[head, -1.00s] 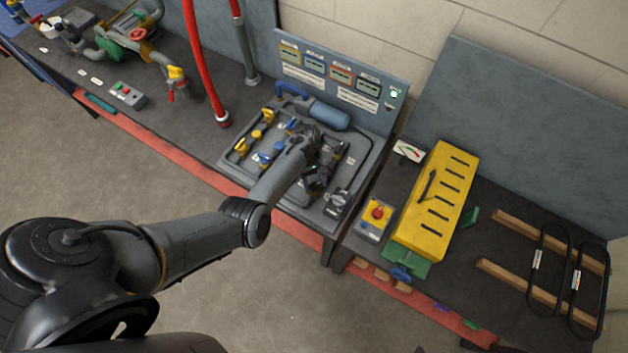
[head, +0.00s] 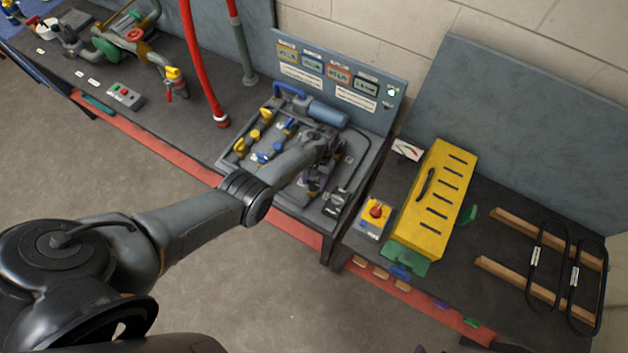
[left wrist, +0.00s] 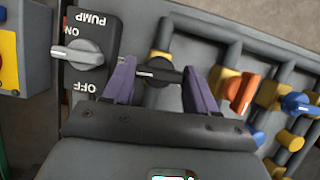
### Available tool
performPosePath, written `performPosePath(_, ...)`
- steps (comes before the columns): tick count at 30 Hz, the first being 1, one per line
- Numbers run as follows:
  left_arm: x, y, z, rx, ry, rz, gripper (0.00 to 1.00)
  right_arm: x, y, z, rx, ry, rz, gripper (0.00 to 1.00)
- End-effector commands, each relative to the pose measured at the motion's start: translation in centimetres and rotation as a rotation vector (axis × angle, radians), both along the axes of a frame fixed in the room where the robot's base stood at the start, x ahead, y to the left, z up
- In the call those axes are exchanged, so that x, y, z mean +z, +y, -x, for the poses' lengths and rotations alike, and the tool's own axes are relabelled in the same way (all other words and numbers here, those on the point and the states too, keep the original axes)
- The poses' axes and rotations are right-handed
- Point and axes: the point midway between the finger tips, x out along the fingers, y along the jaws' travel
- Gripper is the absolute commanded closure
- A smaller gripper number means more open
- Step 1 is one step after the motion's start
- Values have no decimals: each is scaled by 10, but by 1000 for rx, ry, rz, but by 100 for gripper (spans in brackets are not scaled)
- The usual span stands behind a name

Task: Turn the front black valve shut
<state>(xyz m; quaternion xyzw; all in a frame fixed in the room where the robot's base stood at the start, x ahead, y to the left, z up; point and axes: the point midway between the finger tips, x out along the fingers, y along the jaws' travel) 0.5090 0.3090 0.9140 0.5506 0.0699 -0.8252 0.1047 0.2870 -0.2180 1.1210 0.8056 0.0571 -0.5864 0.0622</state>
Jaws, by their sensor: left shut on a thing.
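In the left wrist view a black valve handle (left wrist: 157,71) with a pale mark on it lies crosswise between the two purple fingers of my left gripper (left wrist: 158,66). The fingers are shut on it at its two ends. In the head view my left gripper (head: 316,184) is low over the right part of the valve panel (head: 236,163), and my wrist hides much of the black valve there. My right gripper is not in view.
A pump switch (left wrist: 80,54) marked ON and OFF sits left of the gripper in the wrist view. Orange (left wrist: 243,92) and blue (left wrist: 298,104) valves are to its right. A yellow slotted box (head: 437,200) stands on the neighbouring table.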

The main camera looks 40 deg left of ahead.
Motion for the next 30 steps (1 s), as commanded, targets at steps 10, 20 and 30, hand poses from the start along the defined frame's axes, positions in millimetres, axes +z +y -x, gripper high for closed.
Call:
performPosePath(10, -1, 0, 0, -72, -3, -1, 73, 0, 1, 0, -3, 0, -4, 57)
performPosePath(20, -1, 0, -1, -74, -4, -1, 73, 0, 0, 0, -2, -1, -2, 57)
performPosePath(30, 0, 0, 0, -74, -2, 0, 17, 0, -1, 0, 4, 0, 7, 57)
